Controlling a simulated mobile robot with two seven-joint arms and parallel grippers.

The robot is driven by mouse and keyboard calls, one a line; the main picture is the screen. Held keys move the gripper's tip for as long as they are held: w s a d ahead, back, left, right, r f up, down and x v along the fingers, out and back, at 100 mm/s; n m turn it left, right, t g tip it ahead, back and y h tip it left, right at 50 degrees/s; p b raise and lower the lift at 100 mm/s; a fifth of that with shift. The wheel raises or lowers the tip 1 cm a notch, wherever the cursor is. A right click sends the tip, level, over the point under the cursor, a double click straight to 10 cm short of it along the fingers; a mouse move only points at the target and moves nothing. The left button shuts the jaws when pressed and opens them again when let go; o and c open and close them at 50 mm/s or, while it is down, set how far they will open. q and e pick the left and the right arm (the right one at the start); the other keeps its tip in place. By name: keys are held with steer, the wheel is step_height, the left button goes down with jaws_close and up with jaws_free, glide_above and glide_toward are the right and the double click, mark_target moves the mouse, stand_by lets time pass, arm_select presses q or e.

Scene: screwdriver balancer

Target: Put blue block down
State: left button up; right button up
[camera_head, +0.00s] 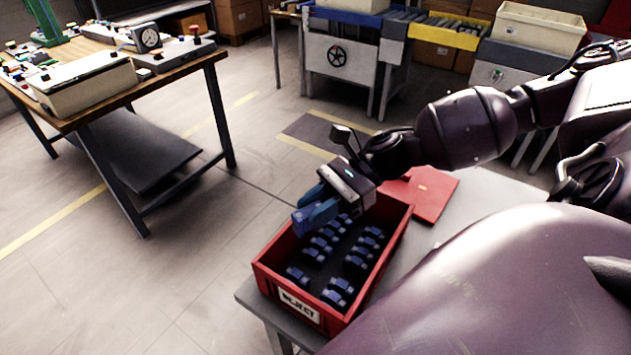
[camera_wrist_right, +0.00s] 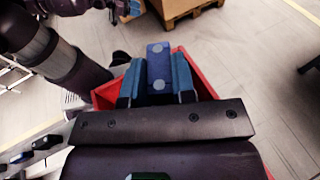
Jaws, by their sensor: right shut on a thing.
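My right gripper (camera_head: 312,212) is shut on a blue block (camera_wrist_right: 158,66), which sits between its two blue fingers in the right wrist view. In the head view the gripper and block (camera_head: 299,222) are over the back left part of a red bin (camera_head: 268,284) labelled REJECT. The block appears above the bin floor; its exact height is hard to tell. Several blue blocks (camera_head: 335,292) lie in rows on the bin's dark floor. The red bin also shows behind the fingers in the wrist view (camera_wrist_right: 203,88).
The bin stands on a grey table (camera_head: 420,243) with a flat red panel (camera_head: 432,193) behind it. A wooden workbench (camera_head: 190,62) with a gauge and a cream box (camera_head: 85,85) stands at left. A roller conveyor is at the back. The floor between is clear.

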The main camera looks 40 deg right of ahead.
steer(key=shift+f+b, duration=0.8)
steer(key=shift+f, duration=4.9)
steer(key=shift+f, duration=0.25)
steer(key=o, duration=0.9)
steer(key=shift+r, duration=0.8)
steer(key=v, duration=0.7)
steer(key=shift+d, duration=0.25)
